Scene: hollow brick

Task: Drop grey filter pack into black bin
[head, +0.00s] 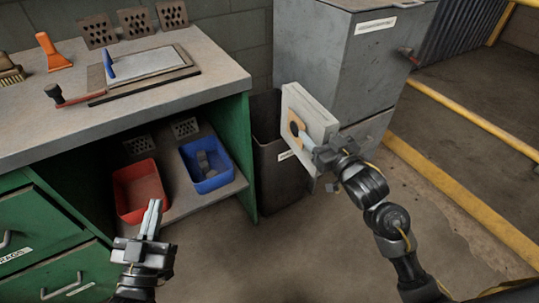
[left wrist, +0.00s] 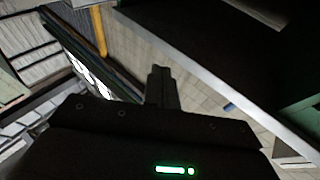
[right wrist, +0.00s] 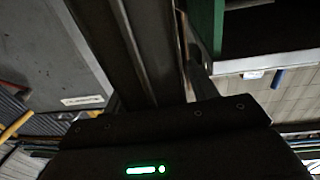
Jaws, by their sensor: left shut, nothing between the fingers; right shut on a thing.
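The grey filter pack (head: 318,112) is a pale square block with an orange patch around a dark spot on its near face. My right gripper (head: 308,145) is shut on it at that face and holds it upright, slightly tilted. The black bin (head: 276,180) stands on the floor between the green bench and the grey cabinet. The pack is in front of and above the bin's right side in the head view, hiding part of its rim. The bin's inside is mostly hidden. My left gripper (head: 152,218) is shut and empty, low in front of the bench.
A grey cabinet (head: 335,65) stands right behind the pack. The bench top (head: 200,50) holds an orange scraper, a brush and a board. Red (head: 141,190) and blue (head: 207,165) trays sit on the shelf below.

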